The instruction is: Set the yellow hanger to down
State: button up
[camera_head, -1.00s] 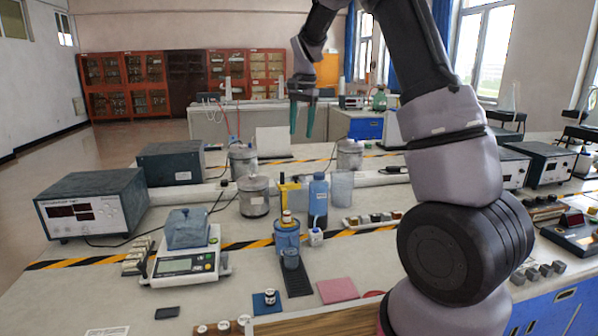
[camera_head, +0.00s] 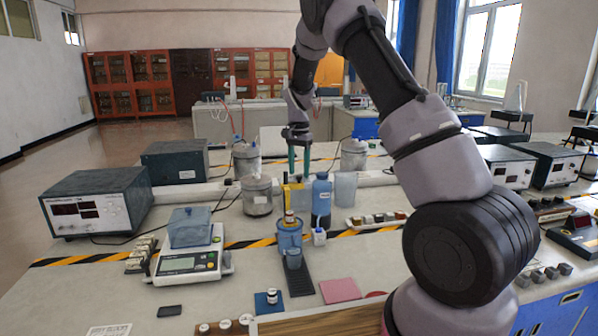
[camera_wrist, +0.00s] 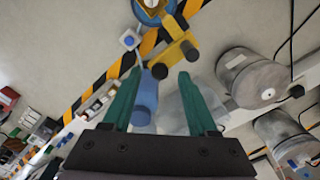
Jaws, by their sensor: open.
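The yellow hanger (camera_head: 286,190) is an upright yellow piece on the bench, behind the blue cup and left of the blue bottle. In the wrist view the yellow hanger (camera_wrist: 180,50) lies just beyond my fingertips, near their middle and slightly right. My gripper (camera_head: 299,172) has two teal fingers pointing down, close to the hanger's top and the bottle. The wrist view shows my gripper (camera_wrist: 158,82) open, with nothing clearly held between the fingers. The hanger's lower part is partly hidden by the blue cup.
The blue bottle (camera_head: 321,200) stands right beside the hanger, with a clear beaker (camera_head: 345,188) further right. A blue cup (camera_head: 289,236) is in front. Metal canisters (camera_head: 257,196) stand to the left. A scale (camera_head: 190,258) is at the left front.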

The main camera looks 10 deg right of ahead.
jog(key=shift+f, duration=0.45)
grip_shut()
dwell(1.1)
